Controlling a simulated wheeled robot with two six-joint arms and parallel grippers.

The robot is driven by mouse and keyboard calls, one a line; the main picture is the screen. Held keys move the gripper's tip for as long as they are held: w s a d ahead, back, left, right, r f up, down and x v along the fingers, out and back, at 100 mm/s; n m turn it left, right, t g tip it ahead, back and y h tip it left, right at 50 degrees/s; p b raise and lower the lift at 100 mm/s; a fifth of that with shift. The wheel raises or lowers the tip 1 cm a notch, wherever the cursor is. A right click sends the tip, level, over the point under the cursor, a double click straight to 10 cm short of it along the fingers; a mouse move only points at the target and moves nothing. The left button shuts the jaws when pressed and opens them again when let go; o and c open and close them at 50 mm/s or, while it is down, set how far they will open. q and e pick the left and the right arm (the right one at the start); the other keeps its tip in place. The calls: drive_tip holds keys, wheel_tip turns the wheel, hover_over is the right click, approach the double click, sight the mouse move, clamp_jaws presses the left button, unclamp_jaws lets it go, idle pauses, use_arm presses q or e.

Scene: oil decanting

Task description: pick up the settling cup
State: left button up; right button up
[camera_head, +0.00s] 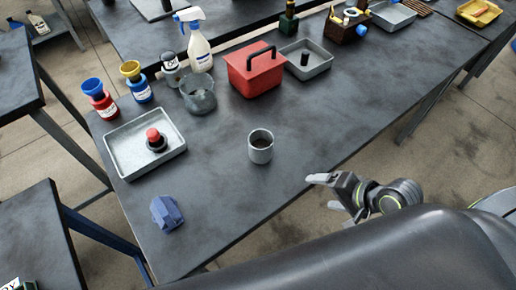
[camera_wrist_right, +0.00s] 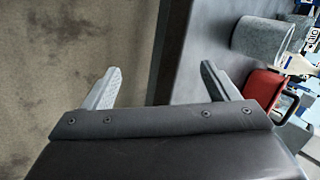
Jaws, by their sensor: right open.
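A grey cylindrical cup with a dark inside (camera_head: 260,152), which I take as the settling cup, stands upright on the dark table (camera_head: 225,195) near its front edge. My right gripper (camera_head: 322,192) is open and empty, to the right of and nearer than the cup, at the table edge. In the right wrist view, the gripper (camera_wrist_right: 160,72) has its two fingers wide apart with nothing between them. The grey cup (camera_wrist_right: 262,42) lies to the right of both fingers there. My left gripper is not in view.
A grey tray (camera_head: 118,165) holds a red-topped item. A glass beaker (camera_head: 199,97), a spray bottle (camera_head: 199,52) and a red toolbox (camera_head: 250,75) stand behind the cup. A blue block (camera_head: 166,213) lies at the front left. The table around the cup is clear.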

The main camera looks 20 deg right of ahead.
sight(272, 150)
drive_tip(key=w+r+m+y, duration=0.1)
drive_tip(key=r+m, duration=0.1)
drive_tip(key=m, duration=0.2)
drive_tip(key=w+r+m+t+y, duration=0.1)
drive_tip(key=w+r+m+y, duration=0.1)
drive_tip(key=m, duration=0.3)
drive_tip(key=w+r+m+t+y, duration=0.1)
drive_tip(key=w+r+m+y, duration=0.1)
drive_tip(key=m, duration=0.3)
drive_tip(key=shift+d+r, duration=0.1)
drive_tip(key=shift+r, duration=0.55)
drive_tip(key=shift+w+d+r+m+y, duration=0.1)
drive_tip(key=shift+w+r+m+y, duration=0.3)
drive_tip(key=shift+m, duration=0.5)
drive_tip(key=shift+w+a+t, duration=0.2)
drive_tip(key=shift+a+t, duration=0.1)
drive_tip(key=x, duration=1.1)
drive_tip(key=shift+s+d+f, duration=0.1)
drive_tip(key=shift+f, duration=0.05)
drive_tip(key=shift+p+x, duration=0.45)
drive_tip(key=shift+x, duration=2.45)
drive_tip(key=shift+s+f, duration=0.15)
drive_tip(key=shift+s, duration=0.05)
drive_tip(key=shift+c, duration=0.3)
drive_tip(key=c, duration=1.2)
